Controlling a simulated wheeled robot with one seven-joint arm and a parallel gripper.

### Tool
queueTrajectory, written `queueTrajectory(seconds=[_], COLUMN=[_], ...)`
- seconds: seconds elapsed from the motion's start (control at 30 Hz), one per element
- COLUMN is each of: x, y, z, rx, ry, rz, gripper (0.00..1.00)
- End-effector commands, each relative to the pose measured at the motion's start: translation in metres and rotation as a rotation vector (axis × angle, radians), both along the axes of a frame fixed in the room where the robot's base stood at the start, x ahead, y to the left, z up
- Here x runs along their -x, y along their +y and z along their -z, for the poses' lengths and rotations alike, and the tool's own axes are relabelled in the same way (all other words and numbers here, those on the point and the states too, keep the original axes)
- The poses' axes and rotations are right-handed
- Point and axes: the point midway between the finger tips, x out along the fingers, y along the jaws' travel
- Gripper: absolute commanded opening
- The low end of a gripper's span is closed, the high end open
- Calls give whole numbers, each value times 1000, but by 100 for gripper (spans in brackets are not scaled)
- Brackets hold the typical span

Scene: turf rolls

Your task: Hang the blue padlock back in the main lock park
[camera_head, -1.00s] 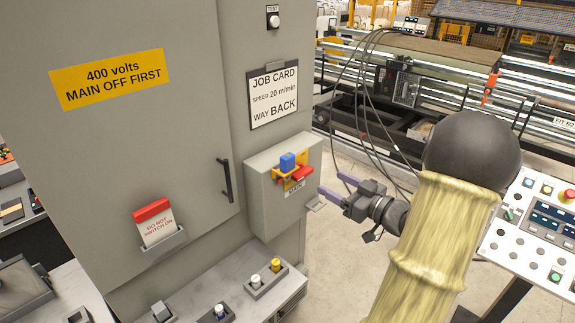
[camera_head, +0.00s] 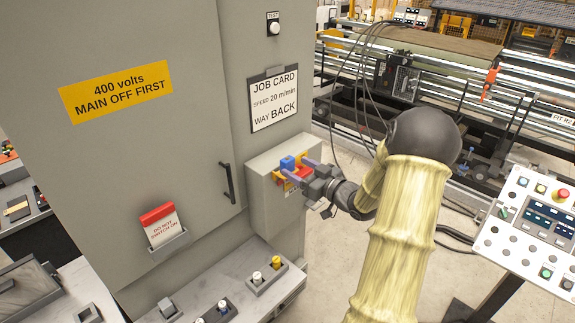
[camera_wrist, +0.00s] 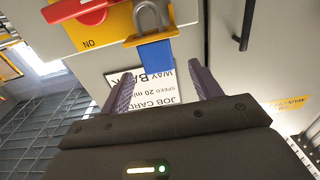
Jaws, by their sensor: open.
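The blue padlock (camera_head: 288,163) sits at the yellow-and-red main switch (camera_head: 291,173) on the grey box at the cabinet's side. In the wrist view its blue body (camera_wrist: 157,55) and grey shackle (camera_wrist: 151,17) are at a yellow bracket (camera_wrist: 148,39); I cannot tell whether the shackle passes through it. The red switch handle (camera_wrist: 78,11) is beside it. My gripper (camera_head: 302,167) is open at the padlock. In the wrist view my gripper's fingers (camera_wrist: 160,77) stand apart with the padlock's end between or just beyond their tips, not visibly touching.
A job card (camera_head: 274,97) hangs above the switch box. A cabinet handle (camera_head: 228,183) and a red-and-white "do not switch on" tag holder (camera_head: 163,228) are to the left. A ledge with buttons (camera_head: 266,277) lies below. A control panel (camera_head: 530,230) stands at the right.

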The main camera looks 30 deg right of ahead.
Motion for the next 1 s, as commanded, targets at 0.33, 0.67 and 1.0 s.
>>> queueTrajectory(seconds=[0.33, 0.67, 1.0], x=[-12, -48, -49], y=[4, 15, 16], z=[-4, -2, 0], rx=[0, 0, 0], ry=[0, -1, -1], rz=[-2, 0, 0], gripper=[64, 64, 64])
